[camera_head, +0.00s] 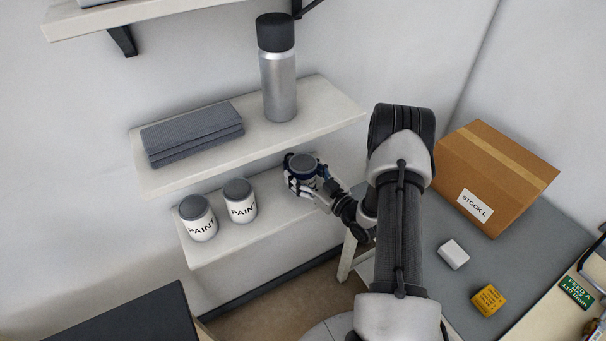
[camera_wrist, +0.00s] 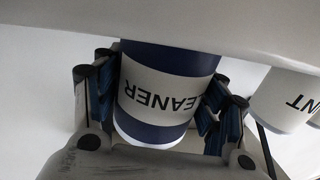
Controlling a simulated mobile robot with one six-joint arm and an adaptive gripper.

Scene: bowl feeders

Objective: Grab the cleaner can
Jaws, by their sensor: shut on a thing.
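The cleaner can (camera_wrist: 165,88) is blue with a white label and shows upside down in the wrist view, its lettering partly cut off. In the head view the can (camera_head: 303,163) is at the right end of the lower shelf, with its dark top showing. My gripper (camera_head: 303,178) is shut around it, with a finger on each side; the wrist view shows the fingers (camera_wrist: 165,105) against both sides. Whether the can touches the shelf is hidden.
Two paint cans (camera_head: 197,218) (camera_head: 240,201) stand left on the lower shelf (camera_head: 215,248). The upper shelf (camera_head: 325,120), close above, holds a silver bottle (camera_head: 279,80) and a folded grey cloth (camera_head: 192,132). A cardboard box (camera_head: 490,180) stands right on the grey table (camera_head: 420,270).

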